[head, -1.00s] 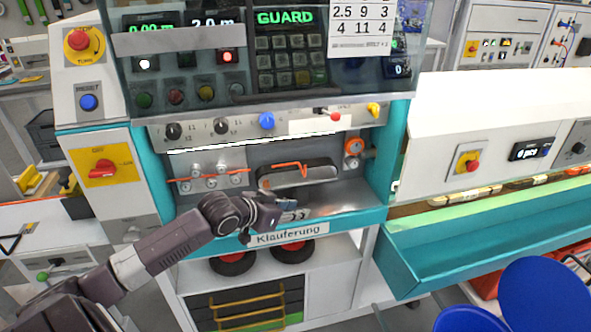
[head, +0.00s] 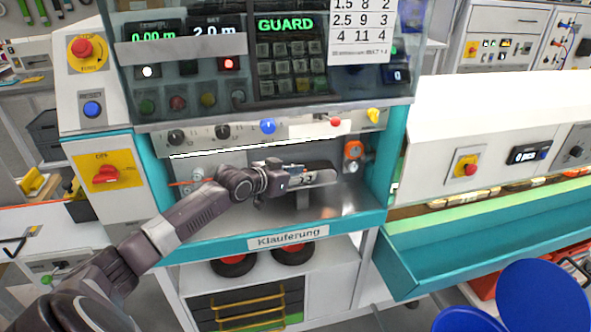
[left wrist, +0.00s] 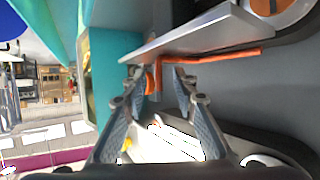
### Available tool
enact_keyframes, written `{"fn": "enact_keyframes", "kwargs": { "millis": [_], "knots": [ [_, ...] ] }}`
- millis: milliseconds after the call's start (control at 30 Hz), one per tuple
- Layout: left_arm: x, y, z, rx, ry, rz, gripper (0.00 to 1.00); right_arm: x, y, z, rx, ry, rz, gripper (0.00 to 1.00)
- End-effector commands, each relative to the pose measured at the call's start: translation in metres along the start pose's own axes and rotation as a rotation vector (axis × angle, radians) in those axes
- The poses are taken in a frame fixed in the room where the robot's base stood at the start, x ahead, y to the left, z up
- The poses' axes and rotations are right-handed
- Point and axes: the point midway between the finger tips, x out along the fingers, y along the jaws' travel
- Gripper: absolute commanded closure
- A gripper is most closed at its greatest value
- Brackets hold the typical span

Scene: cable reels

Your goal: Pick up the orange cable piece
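The orange cable piece (left wrist: 222,57) runs along the edge of a metal plate in the left wrist view, with one end reaching toward my fingertips. In the head view it is hidden behind my left gripper (head: 312,180), which is inside the machine bay in front of the dark clamp. In the left wrist view my left gripper (left wrist: 158,82) has its fingers apart, with a gap between them. An orange patch (left wrist: 150,80) shows in this gap; I cannot tell if it is cable or the orange knob behind. My right gripper is not in view.
The bay has a teal front edge with a "Klauferung" label (head: 288,237) and teal side walls. An orange knob (head: 353,150) is at its right, and switches line the panel above. A teal trough (head: 480,245) and blue stools (head: 545,300) stand at the right.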

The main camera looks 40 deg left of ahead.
Motion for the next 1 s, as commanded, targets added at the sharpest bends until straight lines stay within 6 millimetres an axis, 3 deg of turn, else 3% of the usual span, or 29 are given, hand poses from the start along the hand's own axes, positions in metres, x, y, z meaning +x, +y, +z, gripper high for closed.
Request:
{"fn": "enact_keyframes", "kwargs": {
  "millis": [100,367,633,1000],
  "knots": [
    [0.0096,0.0006,-0.0005,-0.002,0.000,0.001,0.74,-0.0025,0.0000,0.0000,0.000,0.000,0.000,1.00],
    [0.0121,0.0007,0.0007,0.001,0.000,0.001,0.74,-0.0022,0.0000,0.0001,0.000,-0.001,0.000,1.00],
    [0.0119,0.0006,0.0007,0.001,-0.001,0.001,1.00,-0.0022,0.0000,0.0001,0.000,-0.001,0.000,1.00],
    [0.0116,0.0008,0.0004,0.002,0.000,0.001,1.00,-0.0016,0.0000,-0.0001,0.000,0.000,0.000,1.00]
  ]
}}
